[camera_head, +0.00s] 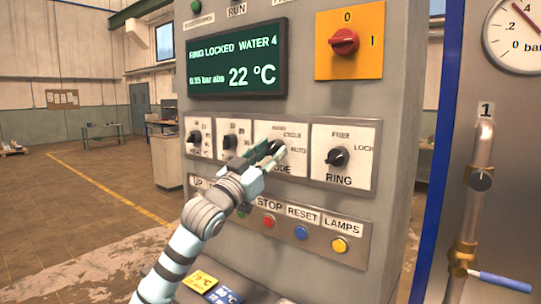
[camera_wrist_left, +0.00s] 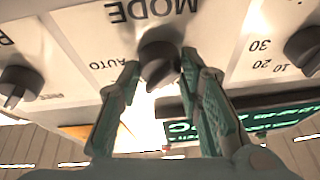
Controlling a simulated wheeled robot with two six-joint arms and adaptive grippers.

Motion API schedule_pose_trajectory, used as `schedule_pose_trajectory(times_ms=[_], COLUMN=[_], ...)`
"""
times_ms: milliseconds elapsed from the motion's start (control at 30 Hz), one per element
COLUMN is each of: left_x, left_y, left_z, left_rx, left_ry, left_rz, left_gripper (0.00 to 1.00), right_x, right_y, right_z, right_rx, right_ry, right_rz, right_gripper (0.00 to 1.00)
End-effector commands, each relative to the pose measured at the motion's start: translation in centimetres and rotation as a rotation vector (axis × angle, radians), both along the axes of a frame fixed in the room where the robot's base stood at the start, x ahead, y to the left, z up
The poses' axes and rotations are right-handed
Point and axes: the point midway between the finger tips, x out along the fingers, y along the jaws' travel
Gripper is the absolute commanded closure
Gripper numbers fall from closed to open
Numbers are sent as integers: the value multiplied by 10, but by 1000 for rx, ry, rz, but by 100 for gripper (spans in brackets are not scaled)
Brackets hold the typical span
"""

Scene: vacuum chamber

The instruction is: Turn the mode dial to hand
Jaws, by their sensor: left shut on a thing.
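The mode dial (camera_head: 279,147) is a black knob on a white plate in the row of dials on the grey cabinet. Small position labels stand around it; its pointer is mostly covered in the head view. My left gripper (camera_head: 268,151) reaches it from the lower left. In the left wrist view, which is upside down, the mode dial (camera_wrist_left: 160,60) sits between the two green fingers of my left gripper (camera_wrist_left: 160,72), shut on it. The words MODE and AUTO show beside it. I cannot read which position it points to. My right gripper is not in view.
The ring dial (camera_head: 338,157) is to the right, and two smaller dials are to the left. Below are red (camera_head: 268,222), blue (camera_head: 301,232) and yellow (camera_head: 340,245) buttons. A pipe with a blue-handled valve (camera_head: 498,281) stands right.

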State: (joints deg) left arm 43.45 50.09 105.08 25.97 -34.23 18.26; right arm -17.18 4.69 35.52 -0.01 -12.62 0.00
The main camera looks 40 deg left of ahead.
Motion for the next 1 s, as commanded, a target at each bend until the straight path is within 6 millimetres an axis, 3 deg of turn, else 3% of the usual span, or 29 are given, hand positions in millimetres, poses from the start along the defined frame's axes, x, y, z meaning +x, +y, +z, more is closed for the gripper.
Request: schedule_pose_trajectory(times_ms=[400,1000], left_x=[-1,-1], left_y=[-2,-4], left_z=[2,5], left_rx=[-295,-723], left_ry=[-13,-21], left_rz=[-1,0], left_gripper=[95,95], right_x=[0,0], right_y=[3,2], right_z=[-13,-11], right_rx=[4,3], right_ry=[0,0], right_rz=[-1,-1], right_gripper=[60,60])
